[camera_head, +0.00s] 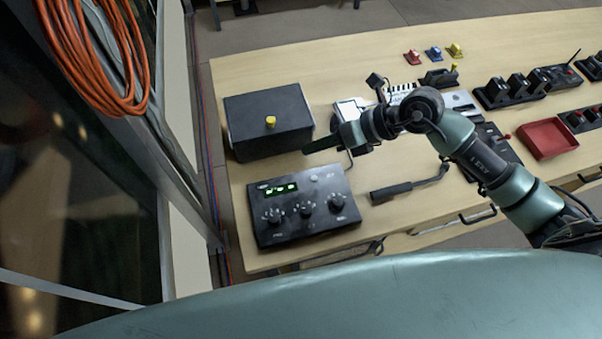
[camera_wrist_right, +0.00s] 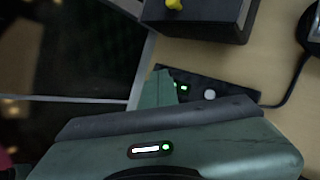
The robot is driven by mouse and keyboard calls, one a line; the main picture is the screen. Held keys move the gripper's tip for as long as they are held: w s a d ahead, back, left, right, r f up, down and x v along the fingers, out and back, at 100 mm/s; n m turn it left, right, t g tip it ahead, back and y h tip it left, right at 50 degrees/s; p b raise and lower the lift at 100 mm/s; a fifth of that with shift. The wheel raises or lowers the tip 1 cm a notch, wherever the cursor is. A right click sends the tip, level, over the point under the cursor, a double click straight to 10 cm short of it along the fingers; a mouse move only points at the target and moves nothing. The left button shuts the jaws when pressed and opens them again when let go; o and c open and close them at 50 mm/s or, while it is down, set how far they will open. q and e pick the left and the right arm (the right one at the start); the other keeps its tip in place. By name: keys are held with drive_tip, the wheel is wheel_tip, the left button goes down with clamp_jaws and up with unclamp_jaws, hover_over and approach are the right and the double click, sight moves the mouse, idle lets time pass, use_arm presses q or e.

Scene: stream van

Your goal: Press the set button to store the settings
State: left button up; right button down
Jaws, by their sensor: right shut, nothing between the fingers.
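A black control panel (camera_head: 290,228) lies on the wooden table at the near left. It has a lit green display (camera_head: 278,188), a small round pale button (camera_head: 314,178) right of the display and several knobs along its front. No label is readable. My right gripper (camera_head: 310,147) is shut and empty, its tip in front of the panel's far edge in the picture, apparently above it. In the right wrist view, its finger (camera_wrist_right: 160,88) hides part of the panel (camera_wrist_right: 232,92), while the pale button (camera_wrist_right: 209,95) shows to its right. My left gripper is not in view.
A black box (camera_head: 265,105) with a yellow knob stands just behind the panel. A black handle-like tool (camera_head: 391,191) lies to its right. A red tray (camera_head: 547,138) and several black devices sit farther right. Orange cable (camera_head: 95,50) hangs at the upper left.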

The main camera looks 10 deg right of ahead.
sight(314, 178)
use_arm(q)
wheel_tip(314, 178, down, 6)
drive_tip(key=b, duration=0.6)
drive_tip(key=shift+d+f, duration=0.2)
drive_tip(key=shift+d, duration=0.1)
use_arm(e)
drive_tip(key=shift+h, duration=0.3)
drive_tip(key=f, duration=0.3)
drive_tip(key=d+f, duration=0.1)
drive_tip(key=f, duration=0.5)
drive_tip(key=shift+s+d+f, duration=0.1)
drive_tip(key=shift+d+f, duration=0.15)
drive_tip(key=shift+f, duration=0.1)
use_arm(q)
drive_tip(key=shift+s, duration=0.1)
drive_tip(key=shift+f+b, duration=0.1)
drive_tip(key=shift+b, duration=0.25)
use_arm(e)
drive_tip(key=shift+f, duration=0.15)
use_arm(q)
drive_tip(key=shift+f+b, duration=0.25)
drive_tip(key=shift+b, duration=0.05)
use_arm(e)
drive_tip(key=shift+f, duration=0.3)
